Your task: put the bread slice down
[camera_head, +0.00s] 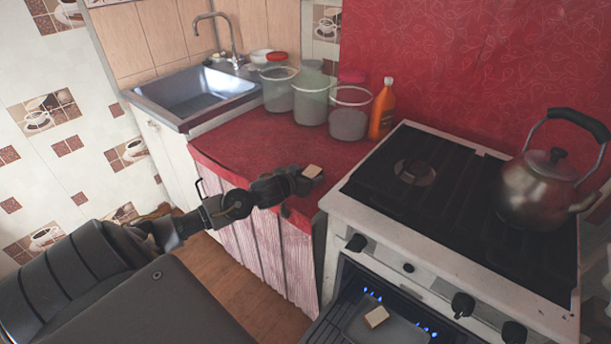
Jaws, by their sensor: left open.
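A small pale bread slice (312,171) with a brown edge is at the fingertips of my left gripper (303,180), over the front right part of the red counter (262,148). The gripper is open, and its dark fingers cover part of the area around the slice. I cannot tell whether the slice touches the counter or the fingers. A second bread slice (376,317) lies on a grey tray (398,331) in the open oven below the stove. My right gripper is out of view.
Jars (312,97) and an orange bottle (382,108) stand along the back of the counter. The sink (195,92) is at left. The stove (432,190) with a metal kettle (540,187) is at right. Small blue flames show in the oven. The counter's middle is clear.

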